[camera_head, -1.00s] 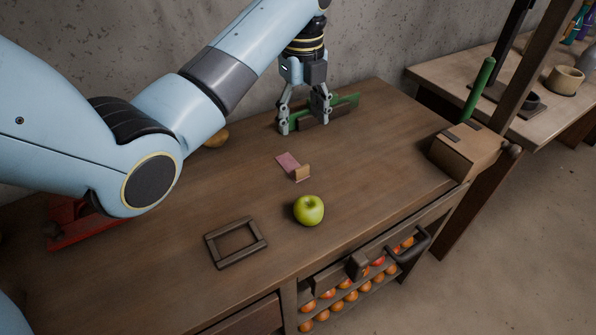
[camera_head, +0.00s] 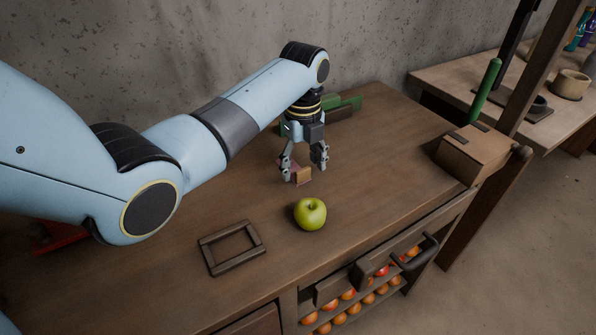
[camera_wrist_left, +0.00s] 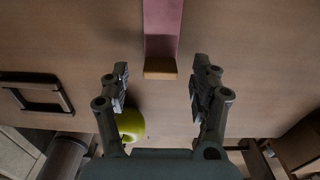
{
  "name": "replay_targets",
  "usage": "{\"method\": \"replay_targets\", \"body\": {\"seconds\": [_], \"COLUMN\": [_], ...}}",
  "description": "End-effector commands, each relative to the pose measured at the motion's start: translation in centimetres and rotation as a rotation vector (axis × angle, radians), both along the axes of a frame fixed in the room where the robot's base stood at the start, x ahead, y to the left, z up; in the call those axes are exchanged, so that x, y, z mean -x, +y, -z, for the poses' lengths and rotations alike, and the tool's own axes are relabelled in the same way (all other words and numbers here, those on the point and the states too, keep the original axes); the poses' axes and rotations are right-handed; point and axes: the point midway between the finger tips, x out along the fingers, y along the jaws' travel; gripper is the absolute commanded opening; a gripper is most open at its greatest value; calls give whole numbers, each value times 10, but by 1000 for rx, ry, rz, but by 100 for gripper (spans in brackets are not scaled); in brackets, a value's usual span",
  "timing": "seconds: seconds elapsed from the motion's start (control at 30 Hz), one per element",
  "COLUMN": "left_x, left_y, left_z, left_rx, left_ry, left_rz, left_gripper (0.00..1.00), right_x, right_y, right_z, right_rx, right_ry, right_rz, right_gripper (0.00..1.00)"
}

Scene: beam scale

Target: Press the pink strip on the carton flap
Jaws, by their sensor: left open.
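The pink strip (camera_wrist_left: 163,22) lies on the table with a small tan block (camera_wrist_left: 160,68) at its near end. In the head view the tan block (camera_head: 303,176) shows below my left gripper (camera_head: 304,168), and the gripper hides most of the pink. My left gripper is open and empty, its fingers pointing down; in the wrist view its fingertips (camera_wrist_left: 160,80) lie either side of the tan block's line. I cannot tell their exact height above it. A brown carton (camera_head: 472,155) stands at the table's right edge. My right gripper is not in view.
A green apple (camera_head: 310,214) sits just in front of the tan block. A dark wooden frame (camera_head: 232,246) lies at front left. Green pieces (camera_head: 346,104) lie behind my gripper. A drawer of orange fruit (camera_head: 350,307) is below. The table between apple and carton is clear.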

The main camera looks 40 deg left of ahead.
Motion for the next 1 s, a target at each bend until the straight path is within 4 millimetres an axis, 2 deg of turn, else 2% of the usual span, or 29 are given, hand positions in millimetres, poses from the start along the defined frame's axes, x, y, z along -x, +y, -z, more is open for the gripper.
{"method": "replay_targets", "body": {"seconds": [0.17, 0.4, 0.73, 1.0], "left_x": [0, 0, 0, 0], "left_y": [0, 0, 0, 0], "left_z": [21, 23, 22, 22], "left_rx": [1, 0, 0, 0], "left_ry": [1, -2, -1, -1], "left_rz": [1, 1, 0, 0], "left_gripper": [63, 63, 22, 19], "right_x": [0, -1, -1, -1], "right_y": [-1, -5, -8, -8], "right_z": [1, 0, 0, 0], "right_rx": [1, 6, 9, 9], "right_ry": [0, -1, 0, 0], "right_rz": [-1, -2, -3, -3], "right_gripper": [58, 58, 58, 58]}}
